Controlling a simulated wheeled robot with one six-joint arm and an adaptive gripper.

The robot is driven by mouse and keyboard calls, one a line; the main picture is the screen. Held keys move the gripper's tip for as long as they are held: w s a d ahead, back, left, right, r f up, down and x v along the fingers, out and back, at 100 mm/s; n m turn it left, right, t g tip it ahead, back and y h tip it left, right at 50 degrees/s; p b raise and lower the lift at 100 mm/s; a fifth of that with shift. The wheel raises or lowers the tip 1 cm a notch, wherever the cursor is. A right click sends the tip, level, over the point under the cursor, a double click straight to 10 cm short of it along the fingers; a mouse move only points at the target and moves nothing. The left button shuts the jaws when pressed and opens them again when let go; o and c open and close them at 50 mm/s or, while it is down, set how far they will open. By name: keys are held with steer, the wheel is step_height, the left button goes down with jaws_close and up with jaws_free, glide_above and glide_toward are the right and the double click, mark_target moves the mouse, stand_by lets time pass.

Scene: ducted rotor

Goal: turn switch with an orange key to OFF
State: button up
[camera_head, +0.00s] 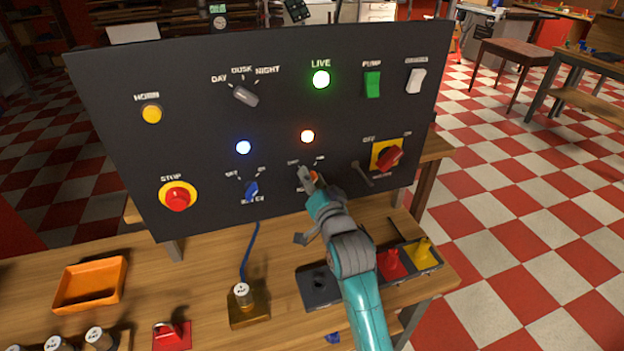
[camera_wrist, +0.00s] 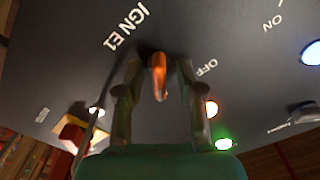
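The orange key (camera_wrist: 158,76) sits in the dark panel (camera_head: 210,90), below the lit orange lamp (camera_head: 307,136). In the head view only a bit of the key (camera_head: 314,175) shows past my gripper (camera_head: 308,178). In the wrist view my gripper (camera_wrist: 160,82) is open, with one finger on each side of the key and a gap visible at both sides. The labels "IGN E1" (camera_wrist: 127,25) and "OFF" (camera_wrist: 207,67) are beside the key, and "ON" (camera_wrist: 273,23) is farther right. Which label the key points to is unclear.
A blue-handled switch (camera_head: 252,189) is left of my gripper. A lever (camera_head: 361,174) and a red rotary switch (camera_head: 389,157) on yellow are to the right. A red stop button (camera_head: 178,197) is at far left. An orange tray (camera_head: 91,284) lies on the bench.

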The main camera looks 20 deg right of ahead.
jaws_close()
steer(key=shift+n, duration=0.4)
steer(key=n, duration=0.2)
steer(key=shift+n, duration=0.4)
steer(key=n, duration=0.4)
steer(key=shift+a, duration=0.15)
steer(key=n, duration=0.5)
steer(key=shift+a+n, duration=0.1)
steer(key=shift+n, duration=1.6)
